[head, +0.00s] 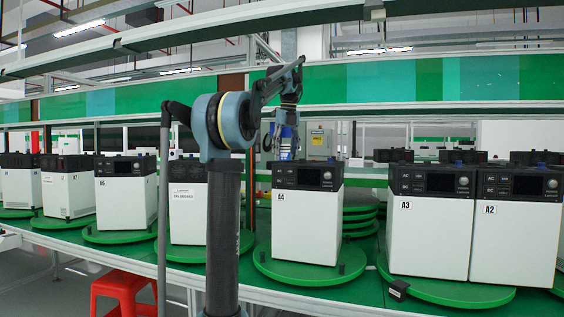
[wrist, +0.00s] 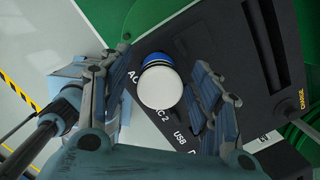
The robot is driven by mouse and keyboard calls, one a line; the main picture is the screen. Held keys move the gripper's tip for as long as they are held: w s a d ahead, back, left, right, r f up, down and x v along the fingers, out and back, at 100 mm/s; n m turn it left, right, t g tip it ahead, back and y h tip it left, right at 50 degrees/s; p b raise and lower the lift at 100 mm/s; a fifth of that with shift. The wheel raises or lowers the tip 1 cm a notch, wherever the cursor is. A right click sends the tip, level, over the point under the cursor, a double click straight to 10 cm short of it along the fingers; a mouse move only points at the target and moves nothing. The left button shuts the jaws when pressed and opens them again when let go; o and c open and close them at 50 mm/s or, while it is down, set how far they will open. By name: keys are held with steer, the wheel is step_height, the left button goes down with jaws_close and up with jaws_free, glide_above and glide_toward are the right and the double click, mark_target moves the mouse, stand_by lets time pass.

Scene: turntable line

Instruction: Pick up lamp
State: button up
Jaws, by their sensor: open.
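The lamp (wrist: 161,85) is a round white dome with a blue band, seen from above in the wrist view. It stands on the black top of a box (wrist: 255,60) with printed labels. My gripper (wrist: 160,78) is open, with one ridged finger on each side of the lamp; I cannot tell whether either finger touches it. In the head view my gripper (head: 287,148) points down over the white and black box A4 (head: 307,225). The lamp cannot be made out between the fingers there.
Box A4 stands on a green round turntable (head: 310,270). Boxes A3 (head: 430,230) and A2 (head: 513,235) stand to the right, with small blue pieces on top. Several more boxes stand left. A red stool (head: 122,290) is below the line. A green shelf panel (head: 400,80) runs behind.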

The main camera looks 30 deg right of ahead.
steer(key=shift+w+f, duration=0.1)
steer(key=shift+f, duration=0.4)
steer(key=c, duration=1.3)
step_height(320, 180, up, 10)
steer(key=shift+f, duration=0.1)
